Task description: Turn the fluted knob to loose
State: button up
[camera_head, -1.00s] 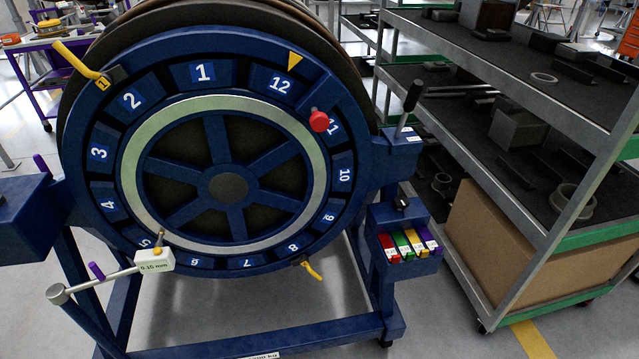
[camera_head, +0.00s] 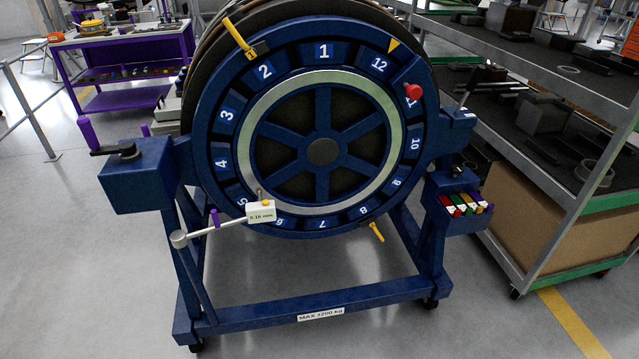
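Several knob-like parts show on the blue fan stand, and I cannot tell from here which one is fluted. A red round knob (camera_head: 413,92) sits on the numbered blue ring (camera_head: 228,113) beside number 11. A small black knob (camera_head: 457,172) sits above the box of coloured tabs at the right of the stand. A crank (camera_head: 104,150) with a purple grip is on the blue box at the left. Surface detail and any loose or tight mark are too small to read. My gripper is not in view.
A white gauge (camera_head: 261,212) hangs on a jointed arm at the lower left of the ring. A yellow handle (camera_head: 238,37) sticks out at upper left. A grey shelf rack (camera_head: 545,225) stands close on the right. Floor (camera_head: 90,260) is clear at left and front.

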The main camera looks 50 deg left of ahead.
aim_at(455, 170)
jog(key=k, duration=0.15)
jog(key=u, duration=2.05)
jog(key=i, duration=0.5)
jog(key=z, duration=0.05)
jog(key=k, duration=0.5)
jog(key=z, duration=2)
jog(key=i, duration=1.3)
jog(key=u, duration=2.2)
